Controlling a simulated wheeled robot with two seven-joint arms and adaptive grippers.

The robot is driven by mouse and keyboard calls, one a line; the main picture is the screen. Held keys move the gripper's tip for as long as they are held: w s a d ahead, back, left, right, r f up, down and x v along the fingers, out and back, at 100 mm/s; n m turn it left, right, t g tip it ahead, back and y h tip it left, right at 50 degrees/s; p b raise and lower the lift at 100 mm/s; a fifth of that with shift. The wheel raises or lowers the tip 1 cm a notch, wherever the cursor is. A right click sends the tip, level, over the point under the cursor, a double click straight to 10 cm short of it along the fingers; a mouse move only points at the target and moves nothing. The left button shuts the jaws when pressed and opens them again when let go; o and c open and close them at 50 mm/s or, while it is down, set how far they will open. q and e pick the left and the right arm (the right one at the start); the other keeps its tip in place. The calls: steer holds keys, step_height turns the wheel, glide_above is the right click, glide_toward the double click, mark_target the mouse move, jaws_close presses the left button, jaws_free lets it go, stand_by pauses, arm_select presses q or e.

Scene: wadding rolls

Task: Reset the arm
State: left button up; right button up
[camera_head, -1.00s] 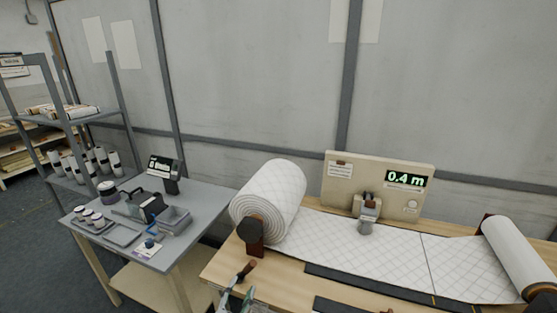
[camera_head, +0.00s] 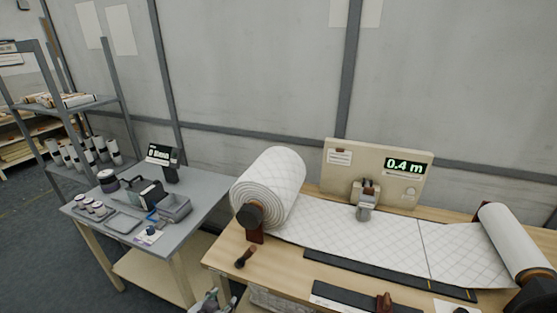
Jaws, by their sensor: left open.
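My left gripper (camera_head: 212,299) shows at the bottom edge, in front of the wooden table's left front corner. Only its upper part is in view, and it is open with nothing seen between its fingers. A dark-handled tool (camera_head: 244,257) lies on the table just above and to the right of it, apart from it. The large quilted white wadding roll (camera_head: 268,187) sits on its holder at the table's left end. Its sheet (camera_head: 350,240) runs right to a second roll (camera_head: 514,240). My right gripper is not in view.
A beige measuring unit reading 0.4 m (camera_head: 378,172) stands behind the sheet. Dark strips (camera_head: 385,274) lie along the front, with a brown block (camera_head: 384,301) at the bottom edge. A grey side table (camera_head: 200,205) with small containers stands left, beside a shelf rack (camera_head: 75,112).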

arm_select(q)
steer(key=shift+s+a+r+n+g+y, duration=0.55)
steer(key=shift+s+a+g, duration=0.9)
steer(key=shift+s, duration=1.9)
steer(key=shift+s+a+r+n+g+y, duration=0.25)
steer(key=shift+s+a+n+g, duration=1.1)
steer(key=shift+s, duration=2)
step_height(320, 180, down, 33)
steer(key=s+m+g, duration=0.1)
steer(key=s+g, duration=0.1)
steer(key=s, duration=0.1)
steer(key=s+a+f, duration=0.1)
steer(key=s+f, duration=0.9)
steer(key=s, duration=0.1)
steer(key=s+a+f+g, duration=0.1)
steer(key=s+a+f, duration=0.1)
steer(key=s+f, duration=0.7)
steer(key=shift+s+a+f, duration=0.25)
steer(key=shift+s+f, duration=0.1)
steer(key=shift+s, duration=0.65)
steer(key=shift+d+m, duration=0.1)
steer(key=shift+m, duration=0.2)
